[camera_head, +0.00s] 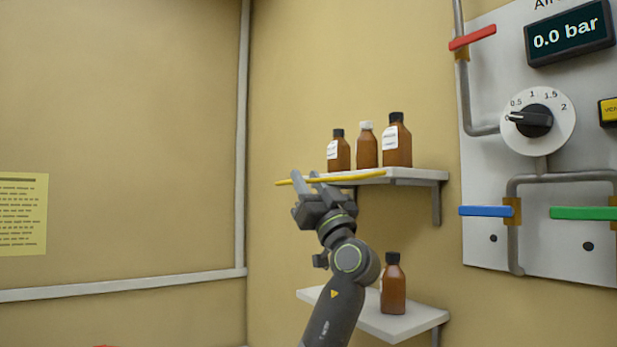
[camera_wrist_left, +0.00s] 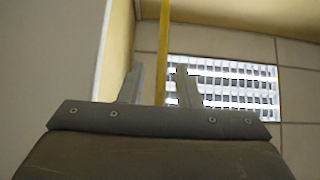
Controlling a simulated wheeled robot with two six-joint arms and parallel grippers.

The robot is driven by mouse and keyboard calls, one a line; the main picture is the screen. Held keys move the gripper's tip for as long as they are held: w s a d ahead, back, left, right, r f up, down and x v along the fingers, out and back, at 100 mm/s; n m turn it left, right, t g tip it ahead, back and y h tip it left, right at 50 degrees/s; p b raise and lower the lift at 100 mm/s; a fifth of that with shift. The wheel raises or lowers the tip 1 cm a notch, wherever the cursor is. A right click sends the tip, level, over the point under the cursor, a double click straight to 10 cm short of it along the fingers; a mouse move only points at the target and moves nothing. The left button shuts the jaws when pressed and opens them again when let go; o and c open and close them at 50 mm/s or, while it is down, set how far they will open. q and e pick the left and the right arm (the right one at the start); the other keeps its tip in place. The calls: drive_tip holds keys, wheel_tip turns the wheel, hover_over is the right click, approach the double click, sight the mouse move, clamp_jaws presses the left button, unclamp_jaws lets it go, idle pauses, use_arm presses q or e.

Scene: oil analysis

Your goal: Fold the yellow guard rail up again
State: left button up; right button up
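The yellow guard rail (camera_head: 345,179) is a thin bar at the front of the upper shelf, level with the board, and its left end sticks out past it. In the left wrist view the rail (camera_wrist_left: 163,50) runs between my left gripper's two fingers, with a gap on each side. My left gripper (camera_head: 306,180) is at the rail's left part, fingers pointing up and apart. In the left wrist view the gripper (camera_wrist_left: 159,80) is open around the rail. The right gripper is not in view.
Three brown bottles (camera_head: 367,148) stand on the upper shelf (camera_head: 415,175). Another brown bottle (camera_head: 393,287) stands on the lower shelf (camera_head: 405,325), close to my left arm. A panel (camera_head: 490,90) with pipes, a dial and coloured levers is at the right.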

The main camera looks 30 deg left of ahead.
use_arm(q)
drive_tip(key=shift+d, duration=0.1)
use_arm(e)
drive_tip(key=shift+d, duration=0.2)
use_arm(q)
drive_tip(key=shift+c, duration=0.9)
clamp_jaws()
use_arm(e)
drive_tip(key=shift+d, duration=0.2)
